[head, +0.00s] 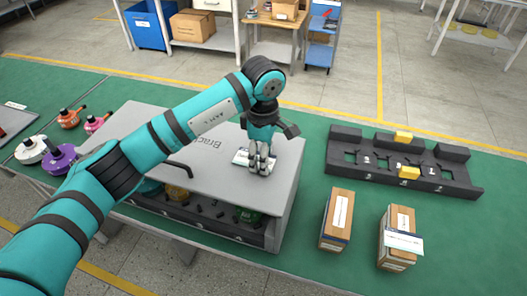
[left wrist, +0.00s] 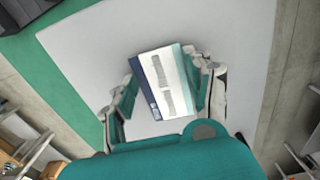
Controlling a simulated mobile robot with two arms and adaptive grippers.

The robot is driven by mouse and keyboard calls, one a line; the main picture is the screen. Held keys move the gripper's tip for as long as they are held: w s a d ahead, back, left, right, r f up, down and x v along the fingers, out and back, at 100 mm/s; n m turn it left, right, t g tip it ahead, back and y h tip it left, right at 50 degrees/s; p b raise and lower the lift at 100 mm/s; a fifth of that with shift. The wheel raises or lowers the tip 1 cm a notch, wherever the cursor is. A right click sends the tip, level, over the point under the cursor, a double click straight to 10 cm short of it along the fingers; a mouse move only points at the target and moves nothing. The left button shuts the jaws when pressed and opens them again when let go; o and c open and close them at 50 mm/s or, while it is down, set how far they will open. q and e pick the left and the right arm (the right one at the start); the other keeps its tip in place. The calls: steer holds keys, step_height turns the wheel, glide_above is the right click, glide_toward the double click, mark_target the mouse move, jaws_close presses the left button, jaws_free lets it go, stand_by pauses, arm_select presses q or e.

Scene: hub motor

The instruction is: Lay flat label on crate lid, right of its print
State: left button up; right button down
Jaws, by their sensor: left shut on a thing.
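The grey crate lid (head: 140,125) covers a crate on the green table, with dark print reading "Brac..." (head: 211,141) on it, partly hidden by my left arm. My left gripper (head: 258,168) points down over the lid, right of the print. It is shut on the flat label (head: 240,157), which is white with a blue edge. In the left wrist view the label (left wrist: 163,83) sits between the two fingers of the gripper (left wrist: 165,92), slightly turned, with a grey picture on it. I cannot tell whether it touches the lid. My right gripper is not seen.
Two brown boxes (head: 337,219) (head: 393,255) stand right of the crate. A black fixture (head: 340,163) with yellow blocks (head: 403,137) lies behind them. Several coloured motors (head: 62,158) sit at the left. The crate's open front shows parts inside. The lid's right end looks clear.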

arm_select(q)
steer(key=shift+f+b, duration=0.25)
steer(key=shift+b, duration=0.05)
steer(key=o, duration=0.7)
steer(key=shift+o, duration=0.2)
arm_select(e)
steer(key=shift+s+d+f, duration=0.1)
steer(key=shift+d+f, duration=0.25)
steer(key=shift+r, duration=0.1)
